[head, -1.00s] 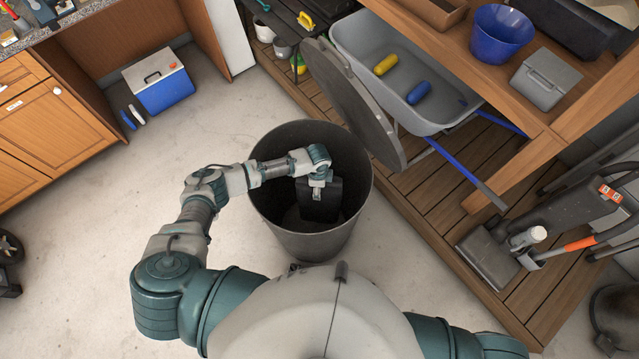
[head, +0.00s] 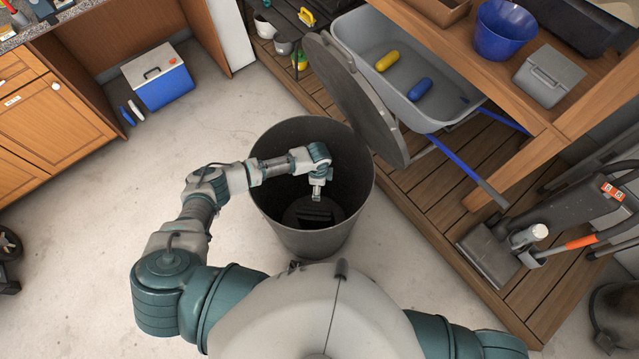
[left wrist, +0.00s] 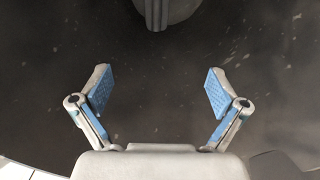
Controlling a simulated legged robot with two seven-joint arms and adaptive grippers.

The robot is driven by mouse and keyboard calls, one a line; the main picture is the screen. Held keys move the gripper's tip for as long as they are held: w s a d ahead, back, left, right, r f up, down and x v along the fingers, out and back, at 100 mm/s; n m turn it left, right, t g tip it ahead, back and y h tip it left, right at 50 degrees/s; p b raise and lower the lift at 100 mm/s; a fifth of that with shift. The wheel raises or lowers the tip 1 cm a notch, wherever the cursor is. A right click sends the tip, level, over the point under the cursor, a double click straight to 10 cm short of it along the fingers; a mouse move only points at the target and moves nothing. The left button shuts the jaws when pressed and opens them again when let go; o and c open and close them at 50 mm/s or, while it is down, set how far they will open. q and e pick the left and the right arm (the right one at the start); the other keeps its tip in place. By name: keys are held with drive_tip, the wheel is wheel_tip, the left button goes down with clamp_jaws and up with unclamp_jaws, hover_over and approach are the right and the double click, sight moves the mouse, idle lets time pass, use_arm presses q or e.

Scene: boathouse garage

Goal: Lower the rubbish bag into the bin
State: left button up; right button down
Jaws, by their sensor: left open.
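The bin (head: 305,241) is a round grey tub standing open on the floor in front of me. The rubbish bag (head: 312,213) is a black shape low inside it, below and apart from my left gripper. I cannot clearly make out the bag in the left wrist view. My left gripper (head: 317,194) hangs inside the bin's mouth, pointing down. In the left wrist view its two blue-padded fingers (left wrist: 160,88) are spread wide with nothing between them. My right gripper is out of view.
The bin's round grey lid (head: 358,98) stands tilted up behind its rim. A grey wheelbarrow (head: 352,38) and a wooden bench (head: 545,125) are at the right on slatted decking. A blue cooler (head: 163,88) stands at the left. The floor left of the bin is clear.

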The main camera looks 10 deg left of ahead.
use_arm(q)
wheel_tip(320, 180, up, 12)
idle(0.5)
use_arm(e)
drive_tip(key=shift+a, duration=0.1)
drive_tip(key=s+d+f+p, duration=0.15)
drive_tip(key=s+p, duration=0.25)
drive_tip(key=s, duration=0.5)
use_arm(q)
wheel_tip(320, 180, up, 12)
drive_tip(key=p, duration=0.9)
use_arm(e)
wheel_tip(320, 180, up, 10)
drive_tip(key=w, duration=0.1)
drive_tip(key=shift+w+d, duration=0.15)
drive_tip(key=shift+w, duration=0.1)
